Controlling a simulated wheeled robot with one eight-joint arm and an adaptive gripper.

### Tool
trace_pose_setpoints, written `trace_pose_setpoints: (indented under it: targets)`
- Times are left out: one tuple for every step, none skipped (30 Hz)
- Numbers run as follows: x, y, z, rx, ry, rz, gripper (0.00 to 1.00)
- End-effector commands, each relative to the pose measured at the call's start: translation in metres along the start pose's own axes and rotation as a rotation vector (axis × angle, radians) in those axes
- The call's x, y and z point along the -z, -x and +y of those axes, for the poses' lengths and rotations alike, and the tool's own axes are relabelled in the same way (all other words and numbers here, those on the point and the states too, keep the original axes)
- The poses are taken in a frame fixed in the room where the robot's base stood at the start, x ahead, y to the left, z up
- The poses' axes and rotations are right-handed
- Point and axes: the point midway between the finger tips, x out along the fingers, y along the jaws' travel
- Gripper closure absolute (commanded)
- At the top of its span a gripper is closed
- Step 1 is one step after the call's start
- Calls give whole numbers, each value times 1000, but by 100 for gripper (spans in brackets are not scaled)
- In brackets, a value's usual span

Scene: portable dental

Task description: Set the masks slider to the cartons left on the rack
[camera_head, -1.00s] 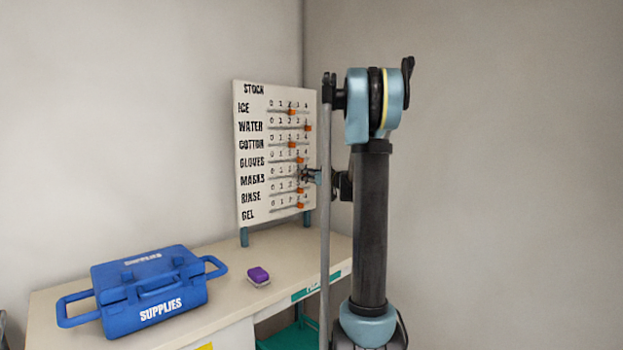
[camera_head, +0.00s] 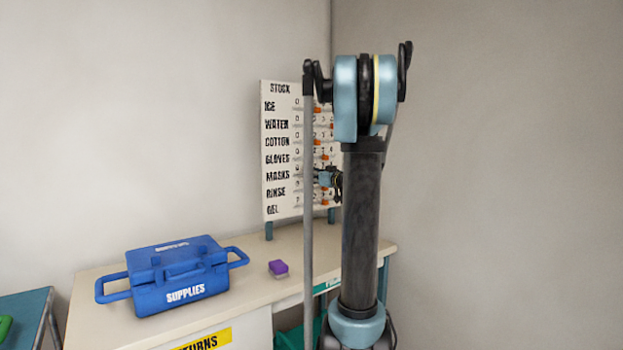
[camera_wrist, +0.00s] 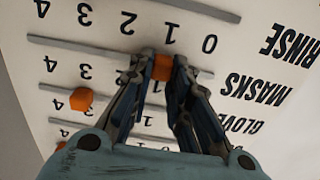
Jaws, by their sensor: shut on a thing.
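The white stock board (camera_head: 283,205) stands at the back of the counter, with rows from ICE to GEL; my arm hides part of its right side. My gripper (camera_head: 322,178) is at the masks row. In the wrist view, where the board appears upside down, my gripper (camera_wrist: 160,62) is shut on the orange masks slider (camera_wrist: 162,68), seen between the fingertips. I see no rack or cartons.
A blue supplies case (camera_head: 178,275) and a purple block (camera_head: 278,268) are on the counter (camera_head: 245,298). A yellow returns label (camera_head: 205,341) is on its front. A blue-topped surface (camera_head: 22,310) with a green item stands at the far left. Other sliders lie close to my fingers.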

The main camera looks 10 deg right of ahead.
Motion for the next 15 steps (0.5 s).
trace_pose_setpoints:
  targets:
    - [1,-1,0,2,-1,1,100]
    - [1,-1,0,1,-1,1,78]
    - [1,-1,0,1,-1,1,69]
    - [1,-1,0,1,-1,1,62]
    - [1,-1,0,1,-1,1,62]
    - [1,-1,0,1,-1,1,62]
    - [1,-1,1,1,-1,1,62]
    - [1,0,1,1,-1,1,62]
    - [1,0,1,1,-1,1,62]
    - [1,0,1,0,-1,1,62]
    - [1,0,1,0,-1,1,62]
    - [1,0,1,0,-1,1,62]
    - [1,0,1,0,-1,1,62]
    - [1,0,1,0,0,1,62]
    - [1,1,1,0,0,1,62]
